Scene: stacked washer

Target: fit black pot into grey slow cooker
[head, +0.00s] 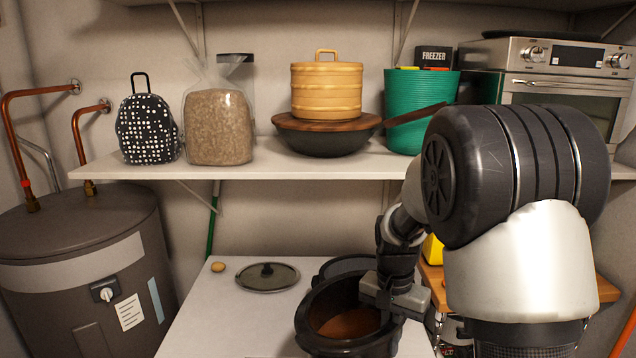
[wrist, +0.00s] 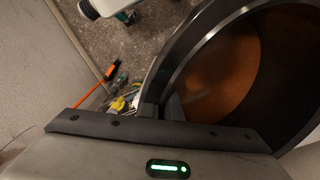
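The black pot (head: 311,338), round with a brown inside, shows at the lower middle of the head view, over the front of the white top. In the wrist view the pot (wrist: 182,70) fills the right side, its rim close to the fingers. My gripper (head: 385,305) is at the pot's right side and appears shut on its rim; the fingertips are partly hidden. The grey slow cooker (head: 340,267) stands just behind the pot, which hides most of it. I cannot tell whether the two touch.
A dark-rimmed lid (head: 267,277) and a small brown round item (head: 218,266) lie left of the pot on the white top (head: 225,325). A loaded shelf (head: 230,171) runs above. A grey tank (head: 85,260) stands left. Floor clutter (wrist: 122,97) shows in the wrist view.

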